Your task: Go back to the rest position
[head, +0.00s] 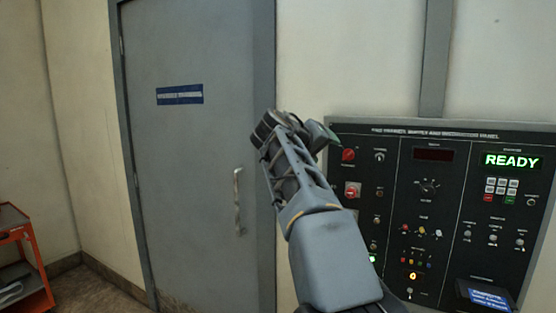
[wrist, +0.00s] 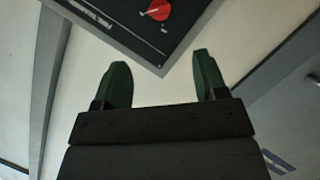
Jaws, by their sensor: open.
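My gripper (wrist: 160,80) shows in the wrist view with its two green fingers apart and nothing between them. In the head view my arm rises from the bottom, and the gripper end (head: 318,136) is up in front of the wall, at the upper left corner of the control panel. The black panel (head: 395,180) hangs on the wall at the right, and its corner also shows in the wrist view (wrist: 125,22) beyond the fingers. A red knob (wrist: 158,10) is on that corner. The fingers look clear of the panel. My arm hides part of the panel's left edge.
A grey door (head: 195,150) with a blue sign and a handle (head: 238,200) is left of my arm. An orange cart (head: 28,262) stands at the far left. The panel's display (head: 512,160) reads READY in green. A blue-labelled box (head: 487,297) is at the panel's lower right.

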